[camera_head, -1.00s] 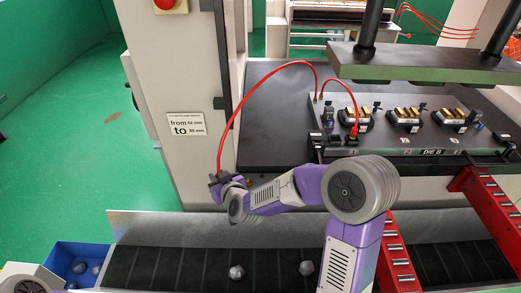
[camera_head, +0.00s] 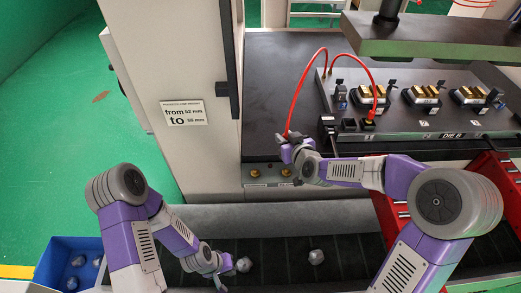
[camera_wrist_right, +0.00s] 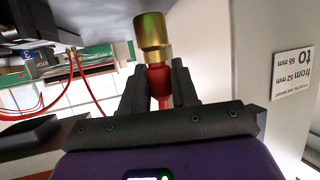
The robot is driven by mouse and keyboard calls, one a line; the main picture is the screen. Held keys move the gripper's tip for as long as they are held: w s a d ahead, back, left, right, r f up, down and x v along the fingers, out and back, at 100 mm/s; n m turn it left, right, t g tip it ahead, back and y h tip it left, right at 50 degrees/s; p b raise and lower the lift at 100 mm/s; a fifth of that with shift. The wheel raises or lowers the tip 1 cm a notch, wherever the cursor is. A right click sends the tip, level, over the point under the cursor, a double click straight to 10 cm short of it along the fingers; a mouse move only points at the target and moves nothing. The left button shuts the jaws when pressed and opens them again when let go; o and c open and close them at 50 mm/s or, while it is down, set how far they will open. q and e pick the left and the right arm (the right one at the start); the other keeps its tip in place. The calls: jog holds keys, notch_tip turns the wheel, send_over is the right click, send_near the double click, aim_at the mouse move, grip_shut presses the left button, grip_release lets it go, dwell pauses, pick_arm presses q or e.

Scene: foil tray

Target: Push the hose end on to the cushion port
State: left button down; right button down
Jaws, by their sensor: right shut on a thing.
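My right gripper (camera_head: 285,139) is shut on the red hose (camera_head: 300,88) just behind its brass end, in front of the press table's front edge. In the right wrist view, the brass hose end (camera_wrist_right: 152,38) sticks out beyond the two dark fingers, with a red part between them. Two brass ports, a left one (camera_head: 255,173) and a right one (camera_head: 286,172), sit on the panel below the table edge. I cannot tell which is the cushion port. The hose end is apart from both. My left gripper (camera_head: 224,274) is low over the conveyor; its jaw state is unclear.
A black die plate (camera_head: 400,128) carries several brass-topped blocks, with the raised green-grey press plate (camera_head: 440,42) above. A dark conveyor (camera_head: 290,262) with grey lumps runs in front. A blue bin (camera_head: 55,262) stands at lower left. A red rack (camera_head: 490,180) is at right.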

jog(key=a+f+n+g+y+b, duration=0.1)
jog(key=a+f+b, duration=0.1)
jog(key=a+f, duration=0.1)
jog(key=a+f+n+g+y+b, duration=0.1)
jog(key=a+f+n+y+b, duration=0.1)
jog(key=a+f+b, duration=0.1)
jog(key=w+a+f+n+g+y+b, duration=0.1)
jog(key=a+f+n+y+b, duration=0.1)
jog(key=a+f+b, duration=0.1)
jog(key=shift+a+f, duration=0.4)
jog(key=shift+f, duration=0.4)
jog(key=shift+f+b, duration=0.8)
jog(key=shift+f, duration=0.05)
jog(key=shift+s+d, duration=0.1)
dwell(0.4)
jog(key=shift+f, duration=0.2)
dwell(0.5)
dwell(0.7)
jog(key=c, duration=0.8)
grip_release()
